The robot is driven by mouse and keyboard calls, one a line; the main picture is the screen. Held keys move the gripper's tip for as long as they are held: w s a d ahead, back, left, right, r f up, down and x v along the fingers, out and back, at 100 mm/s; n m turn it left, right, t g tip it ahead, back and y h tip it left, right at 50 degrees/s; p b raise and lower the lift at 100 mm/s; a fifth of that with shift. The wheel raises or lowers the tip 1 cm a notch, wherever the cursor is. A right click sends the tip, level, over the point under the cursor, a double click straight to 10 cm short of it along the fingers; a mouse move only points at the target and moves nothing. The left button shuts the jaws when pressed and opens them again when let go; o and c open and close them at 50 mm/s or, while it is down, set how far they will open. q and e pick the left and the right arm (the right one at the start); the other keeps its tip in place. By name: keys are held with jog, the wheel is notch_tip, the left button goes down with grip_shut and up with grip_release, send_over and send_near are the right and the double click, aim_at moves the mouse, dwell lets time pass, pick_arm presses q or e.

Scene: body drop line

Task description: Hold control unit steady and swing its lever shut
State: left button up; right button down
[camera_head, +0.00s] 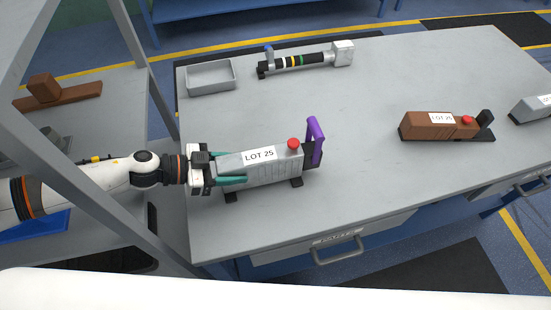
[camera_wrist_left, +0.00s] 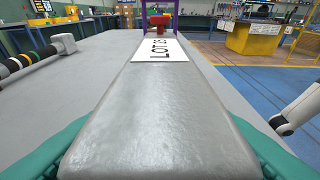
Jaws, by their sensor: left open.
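The control unit (camera_head: 270,172) is a grey box with a "LOT 25" label and a red button (camera_head: 293,143) on top. It stands on dark feet on the grey table. Its purple lever (camera_head: 315,140) stands upright at the right end. My left gripper (camera_head: 232,170) has its teal fingers on either side of the unit's left end, open. In the left wrist view the unit (camera_wrist_left: 160,110) runs away between the fingers, with the red button and purple lever (camera_wrist_left: 160,12) at the far end. I cannot tell whether the fingers touch it. My right gripper does not show clearly.
A grey tray (camera_head: 211,78) and a dark banded cylinder tool (camera_head: 305,60) lie at the back. A brown unit (camera_head: 430,126) with a red button and a grey unit (camera_head: 535,108) stand at the right. The table between is clear. A grey frame post (camera_head: 75,180) stands at the left.

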pick_arm(q)
jog(key=shift+r, duration=0.1)
jog(key=c, duration=0.9)
jog(key=shift+s+f+p, duration=0.15)
jog(key=shift+f+p, duration=0.15)
jog(key=shift+f, duration=0.05)
